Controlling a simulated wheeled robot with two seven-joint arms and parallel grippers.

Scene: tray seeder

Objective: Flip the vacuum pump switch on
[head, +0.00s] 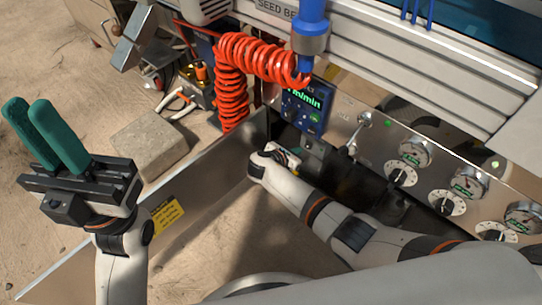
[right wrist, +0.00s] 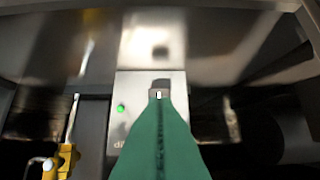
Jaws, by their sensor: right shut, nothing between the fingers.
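My right gripper (right wrist: 158,97) is shut and empty, its two green fingers pressed together. Its tips are at a small dark switch-like part (right wrist: 161,85) on a grey metal plate (right wrist: 130,90). I cannot tell whether they touch it, and the fingers hide part of it. A green light (right wrist: 121,108) glows on the plate left of the fingers, above partly covered lettering. In the head view my right arm reaches to the machine's front; its fingers are hidden there. My left gripper (head: 28,104) is raised at the left, away from the machine; any gap between its fingers is unclear.
A panel (head: 338,115) carries gauges, dials and a lever (head: 353,137). A blue display box (head: 305,107) stands beside a red coiled hose (head: 233,85). Yellow fittings (right wrist: 66,158) are left of my fingers. A metal sheet (head: 200,183) stands between my arms; a concrete block (head: 150,150) lies on the floor.

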